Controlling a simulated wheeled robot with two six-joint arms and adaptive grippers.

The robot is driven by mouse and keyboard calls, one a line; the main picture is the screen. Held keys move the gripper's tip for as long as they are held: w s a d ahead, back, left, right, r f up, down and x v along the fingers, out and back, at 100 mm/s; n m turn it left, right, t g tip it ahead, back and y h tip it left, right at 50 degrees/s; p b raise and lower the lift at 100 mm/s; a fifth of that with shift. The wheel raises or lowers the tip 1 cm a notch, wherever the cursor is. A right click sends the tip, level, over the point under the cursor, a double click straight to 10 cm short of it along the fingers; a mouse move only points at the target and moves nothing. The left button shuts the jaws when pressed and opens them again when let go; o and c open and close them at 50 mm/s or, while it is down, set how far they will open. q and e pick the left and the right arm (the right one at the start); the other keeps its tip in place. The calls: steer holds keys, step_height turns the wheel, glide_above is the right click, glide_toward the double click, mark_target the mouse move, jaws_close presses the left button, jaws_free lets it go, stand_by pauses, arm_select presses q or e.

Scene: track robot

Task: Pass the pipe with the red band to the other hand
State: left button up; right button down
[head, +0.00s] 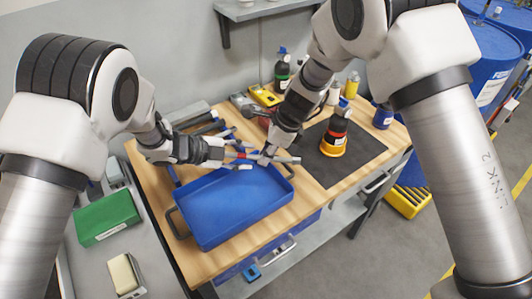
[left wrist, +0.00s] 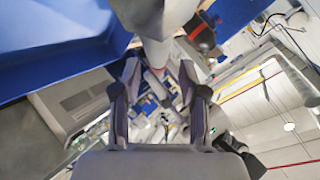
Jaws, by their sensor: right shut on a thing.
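The pipe with the red band (head: 288,159) is a thin grey pipe, held roughly level above the back edge of the blue tray. Its red band shows to the left of my right gripper (head: 266,155), which is shut on the pipe near its middle. My left gripper (head: 228,154) is at the pipe's left end, close to the red band. In the left wrist view its two fingers (left wrist: 161,100) are spread apart. A pale rounded shape (left wrist: 155,45) shows above and between them; I cannot tell whether the fingers touch the pipe.
The blue tray (head: 232,238) lies below both grippers on the wooden table. Dark pipes lie behind my left gripper. A green box (head: 106,217) is on the left side surface.

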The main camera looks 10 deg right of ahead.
arm_select(q)
steer(key=shift+a, duration=0.1)
steer(key=v, duration=1.1)
steer(key=s+f+n+g, duration=0.1)
steer(key=s+f+n, duration=0.1)
steer(key=s+f, duration=0.2)
steer(key=s+f+n+g, duration=0.1)
steer(key=s+f+n, duration=0.2)
steer(key=s, duration=0.6)
steer(key=s+a+f+n+g+y, duration=0.1)
steer(key=s+f+n, duration=0.2)
steer(key=s+f, duration=0.3)
steer(key=shift+s+f, duration=0.25)
steer(key=shift+f, duration=0.45)
steer(key=s+a+f+n+g+y, duration=0.1)
steer(key=s+a+f+n+y, duration=0.15)
steer(key=s+f+n, duration=0.6)
steer(key=s+a+f+n+y, duration=0.1)
steer(key=a+n+y, duration=0.3)
steer(key=a, duration=0.5)
steer(key=s+a+f+n+t+y, duration=0.1)
steer(key=s+a+f+n+y, duration=0.1)
steer(key=a, duration=0.7)
steer(key=f+n+y, duration=0.1)
steer(key=n+y, duration=0.1)
steer(key=n, duration=0.1)
steer(key=shift+n, duration=0.35)
